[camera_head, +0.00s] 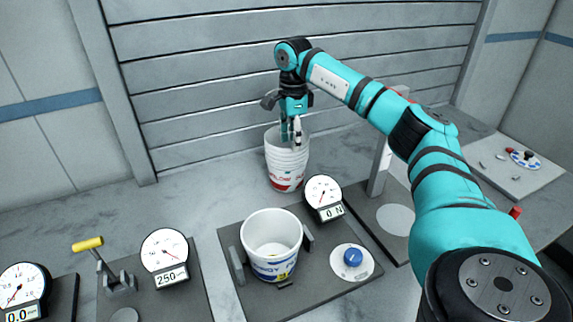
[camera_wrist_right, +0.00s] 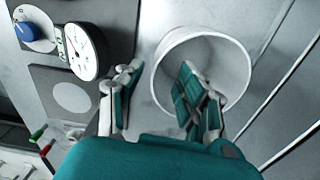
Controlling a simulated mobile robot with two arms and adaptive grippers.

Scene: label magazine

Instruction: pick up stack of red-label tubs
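The stack of red-label tubs (camera_head: 287,172) stands upright on the grey counter near the back wall, white with red print low on its side. In the right wrist view its open top tub (camera_wrist_right: 238,62) shows as a white ring. My right gripper (camera_head: 291,138) points down at the stack. In the right wrist view its fingers (camera_wrist_right: 160,72) are spread apart, one over the tub's opening and the other outside the rim, with the near wall between them. I cannot tell whether they touch it. My left gripper is not in view.
A white tub with a blue and yellow label (camera_head: 272,268) sits in a fixture in front of the stack. A dial gauge (camera_head: 323,192) and a blue knob (camera_head: 353,257) are close by. A grey post (camera_head: 380,165) stands right of the stack. Clear counter lies to its left.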

